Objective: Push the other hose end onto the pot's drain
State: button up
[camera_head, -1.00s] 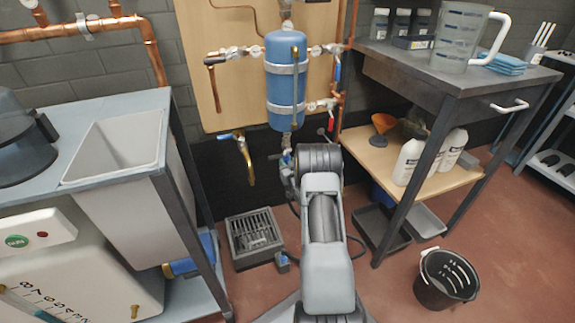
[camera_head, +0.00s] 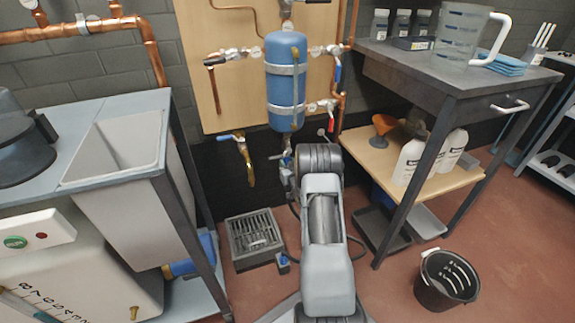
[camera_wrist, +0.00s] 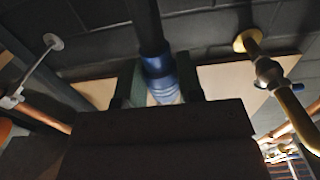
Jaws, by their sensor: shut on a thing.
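The blue pot (camera_head: 286,80) hangs upright on the wooden wall board, with its drain (camera_head: 287,143) pointing down from its underside. My gripper (camera_wrist: 160,90) is shut on a blue hose end (camera_wrist: 160,72); the black hose (camera_wrist: 146,25) runs away from it toward the top of the wrist view. In the head view my arm hides most of the gripper, just below the drain. I cannot tell whether the held end touches the drain. Another blue-cuffed hose end (camera_head: 282,262) is low beside the floor grate.
The floor grate (camera_head: 254,238) lies left of my arm. A brass tap (camera_head: 243,158) sticks out of the wall left of the pot. A steel sink (camera_head: 115,145) stands at left, a bench (camera_head: 430,75) with a shelf at right. A black bucket (camera_head: 446,279) stands on the floor.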

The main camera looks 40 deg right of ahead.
jog(key=shift+w+d+r, duration=0.1)
jog(key=shift+w+r, duration=0.05)
jog(key=shift+r, duration=0.45)
jog(key=o, duration=1.1)
jog(key=shift+f, duration=0.3)
jog(key=shift+s, duration=0.25)
